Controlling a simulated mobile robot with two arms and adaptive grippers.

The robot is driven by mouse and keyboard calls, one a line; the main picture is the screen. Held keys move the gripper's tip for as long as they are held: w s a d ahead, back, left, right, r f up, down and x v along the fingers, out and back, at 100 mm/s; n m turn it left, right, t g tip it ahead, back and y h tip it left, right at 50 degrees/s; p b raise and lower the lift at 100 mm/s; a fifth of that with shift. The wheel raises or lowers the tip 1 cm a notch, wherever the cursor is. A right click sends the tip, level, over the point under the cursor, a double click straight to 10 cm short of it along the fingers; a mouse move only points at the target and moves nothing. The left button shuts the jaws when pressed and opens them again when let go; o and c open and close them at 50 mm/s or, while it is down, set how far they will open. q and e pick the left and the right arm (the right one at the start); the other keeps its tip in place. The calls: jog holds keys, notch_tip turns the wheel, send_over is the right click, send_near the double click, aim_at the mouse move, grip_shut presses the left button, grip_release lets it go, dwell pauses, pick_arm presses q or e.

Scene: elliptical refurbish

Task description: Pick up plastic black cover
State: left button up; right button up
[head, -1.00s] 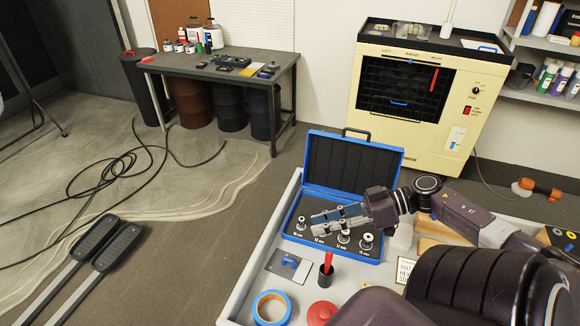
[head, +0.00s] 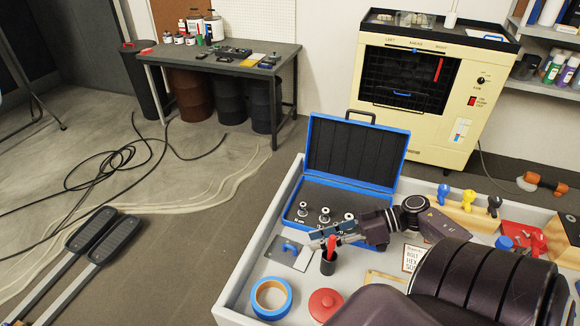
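A small black plastic cylinder (head: 328,263) stands upright in the grey tray, in front of the open blue case. It is the nearest match I see to the black cover. A red handle (head: 332,245) stands up from its top. My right gripper (head: 320,238) is above the cylinder, with its fingers at the red handle's upper part. The fingers overlap the handle in the picture, so whether they grip it or sit around it is hidden. My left gripper is not in view.
The blue case (head: 348,184) holds several metal sockets (head: 323,215) close behind the gripper. A blue tape roll (head: 271,298), a red round lid (head: 325,304) and a plate with a blue piece (head: 289,251) lie nearby. The grey tray's rim (head: 246,252) surrounds them.

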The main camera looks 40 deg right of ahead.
aim_at(295, 245)
jog(key=shift+w+a+f, duration=0.1)
jog(key=shift+w+a, duration=0.25)
jog(key=shift+a, duration=0.2)
jog(key=shift+w+a+f, duration=0.1)
jog(key=shift+w+a, duration=0.2)
jog(key=shift+a, duration=0.2)
jog(key=x, duration=0.4)
jog(key=shift+w+a+f+p, duration=0.15)
jog(key=shift+w+p, duration=0.1)
jog(key=shift+p, duration=0.15)
grip_shut()
